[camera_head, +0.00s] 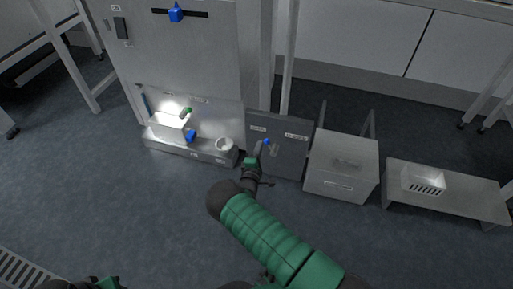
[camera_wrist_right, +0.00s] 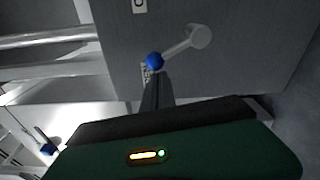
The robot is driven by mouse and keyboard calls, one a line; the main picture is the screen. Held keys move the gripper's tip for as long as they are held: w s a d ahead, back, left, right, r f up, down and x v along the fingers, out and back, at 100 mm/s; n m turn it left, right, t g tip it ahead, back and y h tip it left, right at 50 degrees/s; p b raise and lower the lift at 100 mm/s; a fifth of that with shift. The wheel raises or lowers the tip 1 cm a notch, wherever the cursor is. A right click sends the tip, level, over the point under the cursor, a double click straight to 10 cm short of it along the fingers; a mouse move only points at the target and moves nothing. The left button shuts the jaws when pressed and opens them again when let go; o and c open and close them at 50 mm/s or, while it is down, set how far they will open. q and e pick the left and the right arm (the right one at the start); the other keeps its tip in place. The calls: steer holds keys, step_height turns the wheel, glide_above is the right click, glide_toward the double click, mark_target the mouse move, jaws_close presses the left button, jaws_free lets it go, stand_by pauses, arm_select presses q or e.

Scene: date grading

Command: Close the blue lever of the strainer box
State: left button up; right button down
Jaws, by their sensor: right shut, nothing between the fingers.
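A lever with a blue ball knob (camera_wrist_right: 155,60) and a grey arm (camera_wrist_right: 180,47) sits on a grey panel, which I take to be the strainer box (camera_head: 291,158). In the wrist view the arm slants from the round pivot down and left to the knob. The knob also shows small in the head view (camera_head: 266,142). My right gripper (camera_head: 259,149) is shut and empty, its fingertips (camera_wrist_right: 155,80) right by the knob; I cannot tell whether they touch it. My left gripper (camera_head: 106,283) is only partly in view at the bottom edge.
A tall grey cabinet (camera_head: 190,55) with a blue slider handle (camera_head: 175,14) stands left. A lit recess below holds a white box and a white cup (camera_head: 224,145). A grey drawer box (camera_head: 341,166) and a low bench (camera_head: 445,193) with a white basket (camera_head: 423,181) stand right.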

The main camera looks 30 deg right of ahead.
steer(key=s+d+r+m+h+p, duration=0.1)
steer(key=s+d+m+p, duration=0.3)
steer(key=m, duration=0.9)
steer(key=shift+s+d, duration=1.05)
steer(key=shift+s, duration=0.5)
steer(key=shift+s, duration=0.1)
